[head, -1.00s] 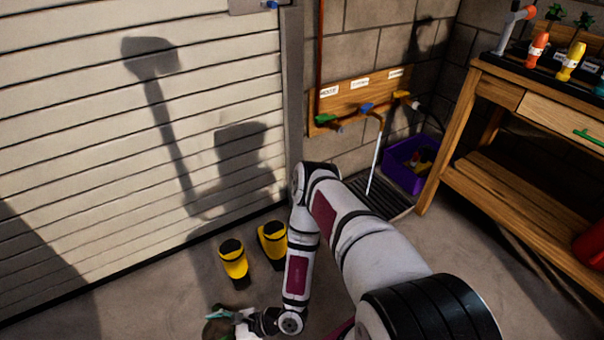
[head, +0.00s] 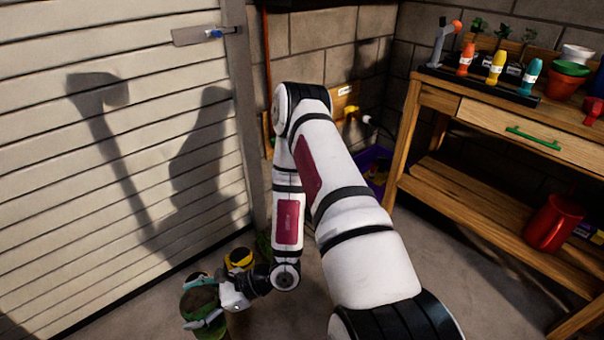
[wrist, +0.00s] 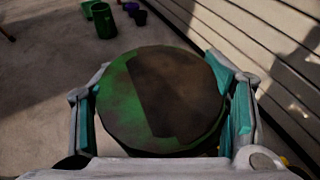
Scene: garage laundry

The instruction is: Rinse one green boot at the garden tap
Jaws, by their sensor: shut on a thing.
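The green boot (head: 197,302), with brown mud on it, is held low at the left in the head view. In the wrist view its round end (wrist: 180,90) is part green, part brown and fills the middle. My gripper (head: 205,297) is shut on it, with a teal pad on each side in the wrist view (wrist: 168,112). The tap board (head: 345,92) is on the block wall, mostly hidden behind my arm. A yellow tap (head: 351,110) shows at its right end; the other taps and the drain are hidden.
Yellow boots (head: 239,259) stand behind the held boot, partly covered. A wooden bench (head: 432,95) with a red jug (head: 553,222) on its shelf stands at the right. A purple crate (head: 373,160) is by the wall. The slatted door (head: 150,130) borders the left.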

